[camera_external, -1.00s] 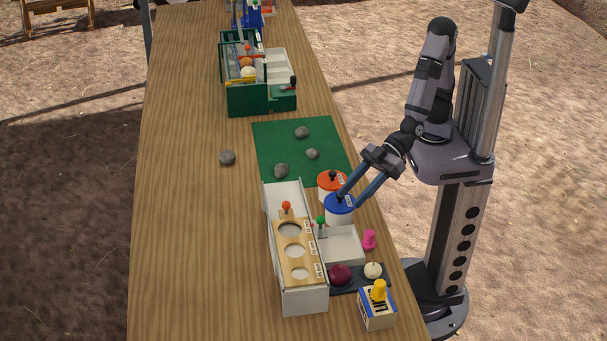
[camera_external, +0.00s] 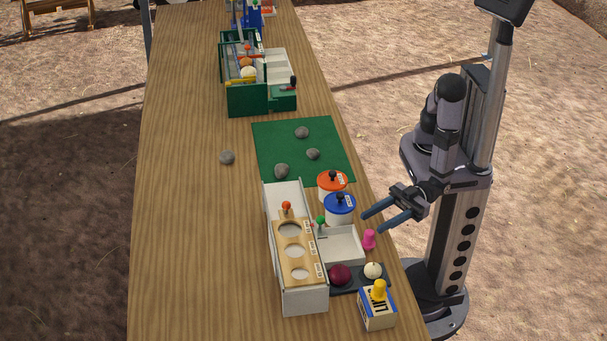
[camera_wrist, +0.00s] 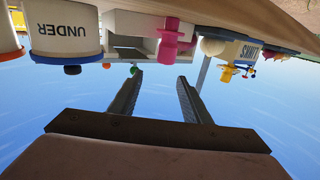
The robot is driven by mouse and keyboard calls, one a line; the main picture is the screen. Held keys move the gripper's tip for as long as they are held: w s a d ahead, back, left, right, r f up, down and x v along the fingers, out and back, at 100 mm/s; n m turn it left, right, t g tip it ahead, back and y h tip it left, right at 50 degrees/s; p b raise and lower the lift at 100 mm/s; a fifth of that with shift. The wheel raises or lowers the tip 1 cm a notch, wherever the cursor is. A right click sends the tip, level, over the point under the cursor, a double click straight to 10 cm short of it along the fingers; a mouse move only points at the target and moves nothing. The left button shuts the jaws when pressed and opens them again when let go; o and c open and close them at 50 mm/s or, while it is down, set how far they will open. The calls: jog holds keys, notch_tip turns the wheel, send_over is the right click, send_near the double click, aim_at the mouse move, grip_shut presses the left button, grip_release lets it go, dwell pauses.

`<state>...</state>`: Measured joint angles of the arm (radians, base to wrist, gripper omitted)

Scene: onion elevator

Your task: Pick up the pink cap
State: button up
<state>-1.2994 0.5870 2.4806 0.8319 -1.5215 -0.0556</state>
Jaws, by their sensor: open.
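The pink cap (camera_external: 369,239) is a small upright piece with a wider base. It stands on the table beside the right side of the white tray (camera_external: 345,257), near the table's right edge. It also shows in the upside-down wrist view as a pink knobbed piece (camera_wrist: 171,42). My gripper (camera_external: 372,222) is open and empty. In the outside view its two fingers point left, just above the cap in the picture. In the wrist view the fingertips (camera_wrist: 160,76) are apart, with the cap beyond them and clear of them.
Blue-lidded (camera_external: 340,204) and orange-lidded (camera_external: 332,182) pots stand behind the cap. A red onion (camera_external: 340,275) and a pale onion (camera_external: 373,270) sit in front, near a box with a yellow knob (camera_external: 378,308). A wooden board with holes (camera_external: 294,250) lies left.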

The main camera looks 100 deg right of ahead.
aim_at(372, 232)
jog(key=shift+f, duration=2)
jog(key=shift+x, duration=0.95)
jog(key=shift+p+x, duration=0.95)
jog(key=shift+x, duration=1.8)
jog(key=shift+s+a+f, duration=0.1)
jog(key=shift+a, duration=0.05)
jog(key=shift+c, duration=0.6)
grip_shut()
